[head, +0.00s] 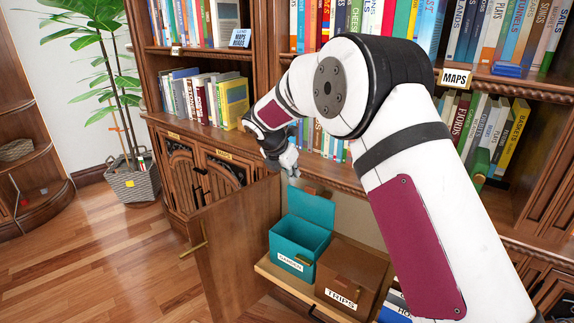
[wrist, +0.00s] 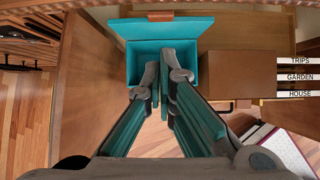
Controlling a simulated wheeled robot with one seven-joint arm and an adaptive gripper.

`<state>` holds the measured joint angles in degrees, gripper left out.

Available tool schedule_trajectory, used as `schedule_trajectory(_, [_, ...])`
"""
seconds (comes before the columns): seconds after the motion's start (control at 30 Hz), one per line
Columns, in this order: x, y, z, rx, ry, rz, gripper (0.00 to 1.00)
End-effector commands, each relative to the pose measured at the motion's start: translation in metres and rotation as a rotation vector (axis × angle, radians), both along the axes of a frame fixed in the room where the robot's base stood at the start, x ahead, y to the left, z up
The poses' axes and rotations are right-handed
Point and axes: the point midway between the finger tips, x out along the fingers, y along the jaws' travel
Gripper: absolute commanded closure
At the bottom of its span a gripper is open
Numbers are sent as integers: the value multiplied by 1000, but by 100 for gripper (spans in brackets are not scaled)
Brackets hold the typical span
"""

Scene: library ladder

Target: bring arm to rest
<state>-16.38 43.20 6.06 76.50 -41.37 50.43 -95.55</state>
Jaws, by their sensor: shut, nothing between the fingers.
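My gripper (head: 289,160) hangs in front of the bookcase, above the open lower cabinet. In the wrist view my gripper (wrist: 160,85) has its fingers together, with nothing held between them. Below it stands a teal box (head: 284,245) with its lid raised and a label that seems to read GARDEN. The teal box (wrist: 190,48) also shows beyond the fingertips in the wrist view, and its visible inside looks empty. My white and maroon arm reaches across the right of the head view and hides part of the shelves.
A brown box (head: 345,275) labelled TRIPS stands shut right of the teal one. An open cabinet door (head: 228,250) juts out at left. Shelves of books (head: 203,97) rise behind. A potted plant (head: 132,183) stands at left. The wooden floor (head: 110,255) at left is clear.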

Motion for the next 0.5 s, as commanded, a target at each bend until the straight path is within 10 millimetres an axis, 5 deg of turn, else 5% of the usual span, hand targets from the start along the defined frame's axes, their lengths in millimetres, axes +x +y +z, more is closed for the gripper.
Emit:
schedule_trajectory(0.17, [-36,-26,63,98,-57,-187,100])
schedule_trajectory(0.5, [-165,-89,183,382,-194,-742,100])
